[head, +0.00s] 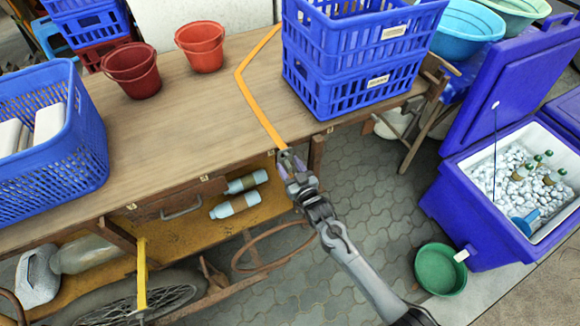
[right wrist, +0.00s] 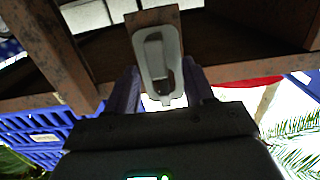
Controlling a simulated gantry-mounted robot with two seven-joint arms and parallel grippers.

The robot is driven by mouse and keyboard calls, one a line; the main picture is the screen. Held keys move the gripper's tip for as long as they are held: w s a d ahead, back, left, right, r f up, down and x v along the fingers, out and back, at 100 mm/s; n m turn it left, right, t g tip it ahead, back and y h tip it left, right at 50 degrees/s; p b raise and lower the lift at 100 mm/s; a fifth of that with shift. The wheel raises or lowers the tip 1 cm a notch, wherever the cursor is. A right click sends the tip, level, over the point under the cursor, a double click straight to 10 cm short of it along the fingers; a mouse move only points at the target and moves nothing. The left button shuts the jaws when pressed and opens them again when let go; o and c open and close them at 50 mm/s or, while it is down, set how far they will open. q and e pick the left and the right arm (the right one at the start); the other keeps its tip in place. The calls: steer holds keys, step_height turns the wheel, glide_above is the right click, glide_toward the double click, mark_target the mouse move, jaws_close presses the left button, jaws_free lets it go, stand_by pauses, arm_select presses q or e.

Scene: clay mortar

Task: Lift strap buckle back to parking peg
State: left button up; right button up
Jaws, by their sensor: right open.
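An orange strap (head: 255,100) runs across the wooden tabletop to its front edge, where its end meets my right gripper (head: 291,164). In the right wrist view a pale, rounded metal piece with a slot, seemingly the buckle (right wrist: 153,62), lies in front of a brown strip. My right gripper (right wrist: 165,90) is open, with one finger on each side of the piece's lower part. I cannot tell whether the fingers touch it. In the head view the gripper hides the buckle. I cannot make out the parking peg. My left gripper is not in view.
Stacked blue crates (head: 335,75) stand right of the strap, and another crate (head: 60,155) stands at the left. Two red buckets (head: 200,45) are at the back. Below the tabletop (head: 160,140) are bottles (head: 235,206) on a shelf. A blue cooler (head: 475,215) is at the right.

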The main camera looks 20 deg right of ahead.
steer(key=s+d+p, duration=0.1)
steer(key=s+p, duration=0.6)
steer(key=s, duration=0.9)
steer(key=s+d+r+g+h+p, duration=0.1)
steer(key=s+r+g+p, duration=0.1)
steer(key=s+r+g, duration=0.4)
steer(key=s+d+r+g+p, duration=0.1)
steer(key=s+r+g, duration=0.2)
steer(key=s, duration=0.6)
steer(key=s+r+g+h+p, duration=0.1)
steer(key=s+r+g+p, duration=0.1)
steer(key=s+r+g, duration=0.4)
step_height(320, 180, up, 36)
steer(key=t+p, duration=0.1)
steer(key=p, duration=3.7)
steer(key=shift+s+d+n, duration=0.15)
steer(key=shift+s+n, duration=0.2)
steer(key=shift+n, duration=0.05)
